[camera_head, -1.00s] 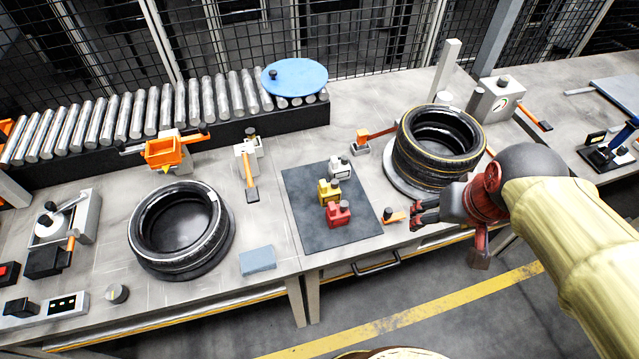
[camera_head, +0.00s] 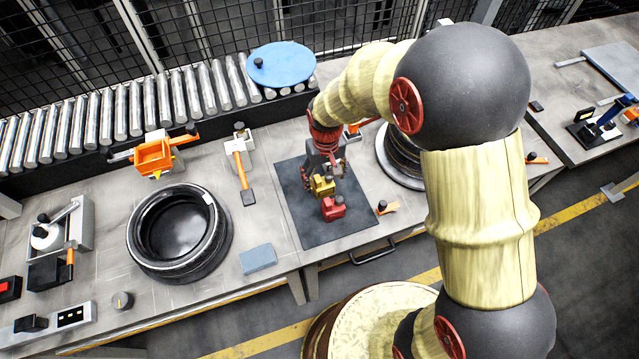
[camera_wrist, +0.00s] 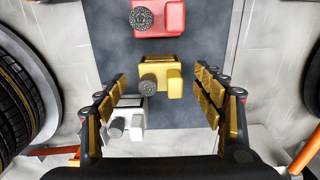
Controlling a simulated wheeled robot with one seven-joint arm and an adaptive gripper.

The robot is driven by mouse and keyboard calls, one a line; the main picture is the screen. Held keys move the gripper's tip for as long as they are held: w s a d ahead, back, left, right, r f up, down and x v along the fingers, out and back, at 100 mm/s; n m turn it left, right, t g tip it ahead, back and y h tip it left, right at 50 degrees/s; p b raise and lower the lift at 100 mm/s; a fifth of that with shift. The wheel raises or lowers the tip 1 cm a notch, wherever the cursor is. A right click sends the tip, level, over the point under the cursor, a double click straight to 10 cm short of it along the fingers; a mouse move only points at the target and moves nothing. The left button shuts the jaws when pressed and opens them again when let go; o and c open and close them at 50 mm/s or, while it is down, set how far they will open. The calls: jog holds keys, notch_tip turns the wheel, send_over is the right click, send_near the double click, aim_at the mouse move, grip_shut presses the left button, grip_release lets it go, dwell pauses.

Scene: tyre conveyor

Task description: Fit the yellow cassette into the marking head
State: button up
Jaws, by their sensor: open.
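The yellow cassette (camera_head: 321,187) stands on the dark mat (camera_head: 307,230), between a red cassette (camera_head: 333,209) and a white one. In the wrist view, the yellow cassette (camera_wrist: 176,80) with its round grey knob lies ahead between my fingertips, and the white cassette (camera_wrist: 124,116) sits closer, between the fingers. My gripper (camera_head: 326,171) is open and empty over the mat; its two fingers (camera_wrist: 162,88) are spread wide. The white cassette is hidden by the gripper in the head view. An orange housing (camera_head: 153,158), seemingly the marking head, stands at the left before the rollers.
A tyre (camera_head: 180,232) lies left of the mat; another tyre (camera_head: 397,160) at the right is partly hidden by my arm. A blue block (camera_head: 258,258), an orange-handled lever (camera_head: 239,165) and a small orange clip (camera_head: 388,208) stand near the mat. The roller conveyor (camera_head: 140,108) runs behind.

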aim_at(323, 185)
jog(key=f, duration=0.2)
jog(key=f+b, duration=0.1)
jog(key=f, duration=0.1)
jog(key=w+f+b, duration=0.1)
jog(key=f, duration=0.1)
jog(key=shift+a+f, duration=0.15)
jog(key=shift+c, duration=0.9)
jog(key=shift+r, duration=0.2)
jog(key=c, duration=1.3)
